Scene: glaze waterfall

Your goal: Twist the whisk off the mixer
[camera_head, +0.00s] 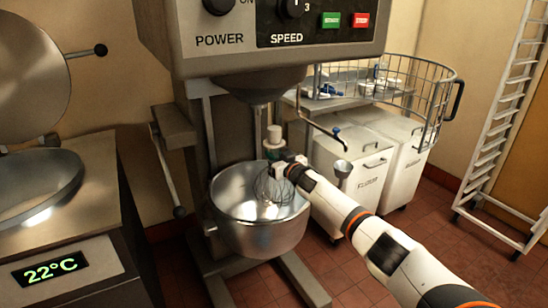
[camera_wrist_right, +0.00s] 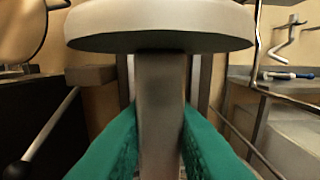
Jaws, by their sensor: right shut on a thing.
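The mixer (camera_head: 275,75) stands in the middle of the head view, its spindle (camera_head: 259,113) pointing down over a steel bowl (camera_head: 260,235). The whisk's wires (camera_head: 267,188) hang in the bowl's opening, and a pale round cap (camera_head: 274,131) shows above them. My right gripper (camera_head: 274,151) is below the cap. In the right wrist view its teal fingers (camera_wrist_right: 160,118) are shut on a grey shaft (camera_wrist_right: 162,85) under a pale disc (camera_wrist_right: 160,22). I cannot tell whether the cap touches the spindle. My left gripper is out of view.
A wire bowl guard (camera_head: 420,85) is swung out to the right. White bins (camera_head: 355,170) stand behind the bowl, near a steel table. A kettle (camera_head: 40,190) with a raised lid stands at left. A rack (camera_head: 505,120) is at far right. The right foreground floor is clear.

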